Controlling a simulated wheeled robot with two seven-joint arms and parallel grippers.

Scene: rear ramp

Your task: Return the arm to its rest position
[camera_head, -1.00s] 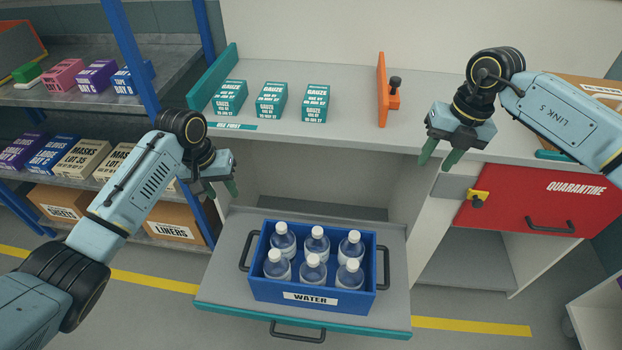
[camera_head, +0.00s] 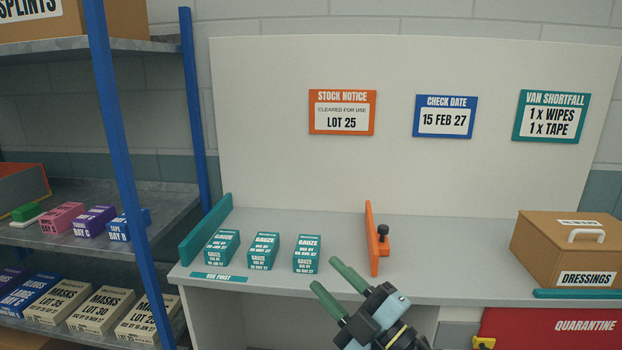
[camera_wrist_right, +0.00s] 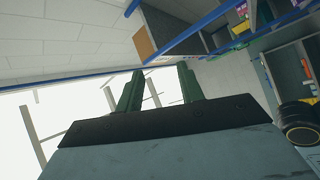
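My right gripper (camera_head: 325,274) is at the bottom centre of the head view, in front of the counter, its two green fingers pointing up and left. The fingers are apart and nothing is between them. In the right wrist view the fingers of my right gripper (camera_wrist_right: 158,92) are also apart and empty, against ceiling and bright openings. Most of the right arm is below the head view. My left gripper is not in view.
The counter (camera_head: 335,224) holds several teal gauze boxes (camera_head: 264,251), an orange upright divider (camera_head: 371,240) and a cardboard dressings box (camera_head: 568,249). A blue-framed shelf (camera_head: 122,150) stands at left. Signs, including a stock notice (camera_head: 342,112), hang behind. The red quarantine panel (camera_head: 540,328) is lower right.

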